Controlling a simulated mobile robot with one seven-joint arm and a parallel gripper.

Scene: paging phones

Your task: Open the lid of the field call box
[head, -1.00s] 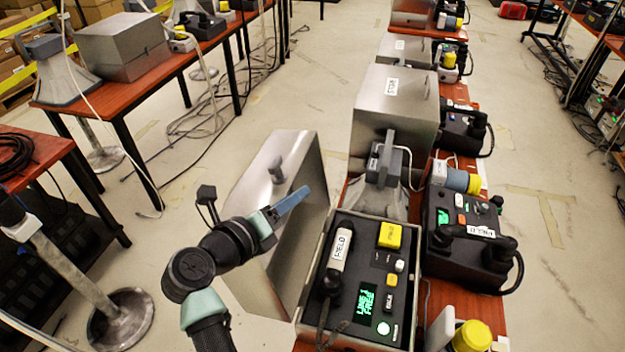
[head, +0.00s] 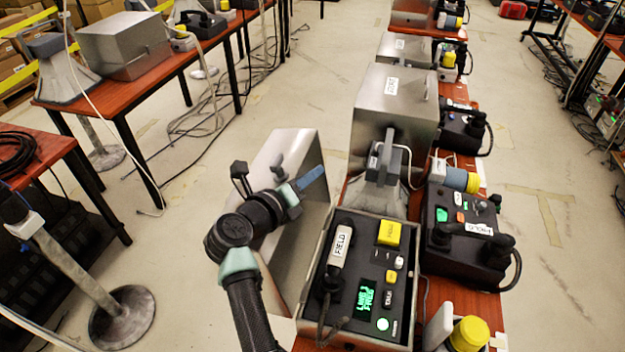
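The field call box (head: 312,268) stands open on the red table, with a white FIELD label on its handset (head: 341,249). Its grey metal lid (head: 287,150) is swung out to the left, past the table edge, and stands steeply with a handle (head: 277,172) on its face. My gripper (head: 312,177) is in front of the lid, beside the handle and left of the box. Its blue fingers overlap in this view, so their gap is hidden. I cannot tell whether they touch the lid. Nothing shows held in them.
A closed box labelled STORE (head: 391,100) and a grey horn (head: 379,195) stand behind the field box. A black HOLD phone (head: 466,235) is to its right. A yellow-capped plug (head: 469,334) is at the front right. Floor is open left of the lid.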

